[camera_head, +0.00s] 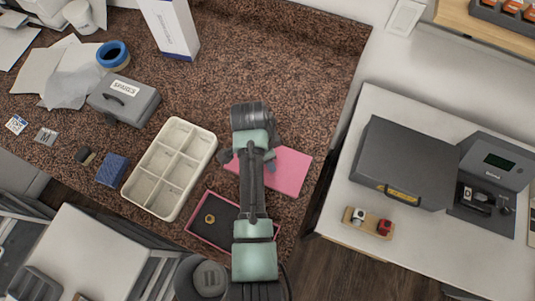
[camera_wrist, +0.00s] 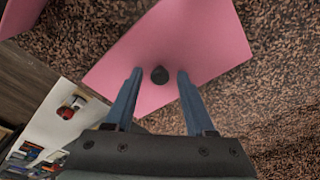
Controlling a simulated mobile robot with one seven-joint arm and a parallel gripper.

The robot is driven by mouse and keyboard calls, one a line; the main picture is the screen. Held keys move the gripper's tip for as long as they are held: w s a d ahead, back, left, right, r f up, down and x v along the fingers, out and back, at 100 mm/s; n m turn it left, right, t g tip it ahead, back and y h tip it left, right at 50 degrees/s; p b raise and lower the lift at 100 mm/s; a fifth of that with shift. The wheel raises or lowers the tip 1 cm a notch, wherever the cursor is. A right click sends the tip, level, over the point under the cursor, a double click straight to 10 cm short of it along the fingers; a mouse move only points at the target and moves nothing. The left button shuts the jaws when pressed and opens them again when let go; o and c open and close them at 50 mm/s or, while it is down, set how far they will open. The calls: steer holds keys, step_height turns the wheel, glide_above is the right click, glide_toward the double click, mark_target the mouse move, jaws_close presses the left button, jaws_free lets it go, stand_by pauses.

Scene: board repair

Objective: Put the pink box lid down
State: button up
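The pink box lid (camera_head: 293,172) appears to lie flat on the speckled counter, partly hidden under my arm in the head view. In the wrist view the lid (camera_wrist: 205,42) shows a small dark knob (camera_wrist: 160,75) on its top. My gripper (camera_wrist: 158,73) is above the lid with its two fingers apart, one on each side of the knob. A gap shows between the knob and each finger. The open pink box (camera_head: 191,229), dark inside, sits near the counter's front edge, with a brass-coloured nut (camera_head: 210,218) in it. My arm hides its right part.
A cream tray with compartments (camera_head: 159,171) stands left of the box. A grey case (camera_head: 124,101) and blue tape roll (camera_head: 112,54) are farther left. The counter (camera_head: 300,75) behind the lid is clear. A white table with a dark case (camera_head: 405,165) is at right.

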step_height(320, 180, up, 12)
steer(key=a, duration=0.2)
steer(key=w+r+n+t, duration=0.2)
steer(key=w+r+t, duration=0.2)
steer(key=r, duration=0.5)
steer(key=w+d+r+n+t+y, duration=0.1)
steer(key=w+r+n+t, duration=0.1)
steer(key=w+r+t, duration=0.45)
steer(key=w+r+n+t, duration=0.2)
steer(key=w+r, duration=0.1)
steer(key=r, duration=0.7)
step_height(320, 180, up, 17)
steer(key=s+n+t, duration=0.3)
steer(key=t, duration=0.3)
steer(key=s+d+r+n+t, duration=0.1)
steer(key=s+r+n+t, duration=0.3)
steer(key=s+r+t, duration=0.4)
steer(key=s+r, duration=0.5)
steer(key=r, duration=0.4)
steer(key=shift+s+r+y, duration=0.25)
steer(key=shift+y, duration=0.05)
steer(key=shift+d, duration=0.15)
